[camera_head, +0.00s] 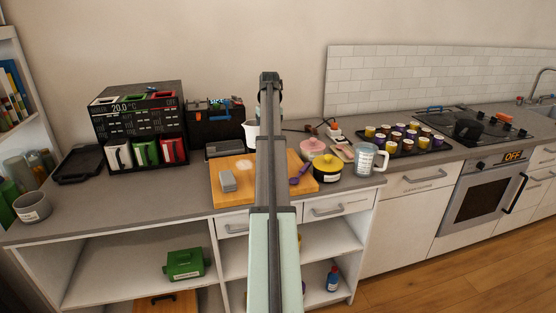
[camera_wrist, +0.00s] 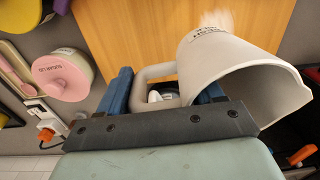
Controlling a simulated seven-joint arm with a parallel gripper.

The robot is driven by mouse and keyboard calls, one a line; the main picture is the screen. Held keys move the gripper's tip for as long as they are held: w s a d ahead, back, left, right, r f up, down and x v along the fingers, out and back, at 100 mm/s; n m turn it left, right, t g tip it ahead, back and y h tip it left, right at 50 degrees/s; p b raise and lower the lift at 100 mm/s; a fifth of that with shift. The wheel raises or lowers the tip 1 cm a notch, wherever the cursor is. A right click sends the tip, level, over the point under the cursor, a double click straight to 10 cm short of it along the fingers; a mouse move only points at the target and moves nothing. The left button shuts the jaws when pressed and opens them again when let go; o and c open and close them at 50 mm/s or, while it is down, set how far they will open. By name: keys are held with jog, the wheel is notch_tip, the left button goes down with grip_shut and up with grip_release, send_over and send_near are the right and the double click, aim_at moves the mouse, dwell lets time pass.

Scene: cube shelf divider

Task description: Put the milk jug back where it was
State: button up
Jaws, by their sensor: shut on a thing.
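In the head view a part of the jug (camera_head: 251,133) shows left of my arm, near the back of the cutting board; my arm hides the rest and the fingers. I cannot tell whether the jug touches the surface below.
The wooden cutting board (camera_head: 262,193) carries a grey block (camera_head: 228,181) and white powder. Right of my arm are a pink pot (camera_head: 318,143), a yellow pot (camera_head: 327,171), a glass measuring jug (camera_head: 368,160) and a tray of cups (camera_head: 440,147). A black dispenser (camera_head: 137,118) stands left.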

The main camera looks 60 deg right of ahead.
jog(key=s+d+r, duration=0.1)
jog(key=s+d, duration=0.4)
jog(key=d, duration=0.3)
jog(key=shift+m, duration=0.4)
jog(key=shift+s+d+f, duration=0.1)
jog(key=shift+f, duration=2.3)
jog(key=shift+s+d+f, duration=0.1)
jog(key=shift+f, duration=2.25)
jog(key=shift+f, duration=0.1)
jog(key=o, duration=1)
notch_tip(320, 180, up, 12)
jog(key=shift+s+r, duration=0.1)
jog(key=shift+s, duration=0.05)
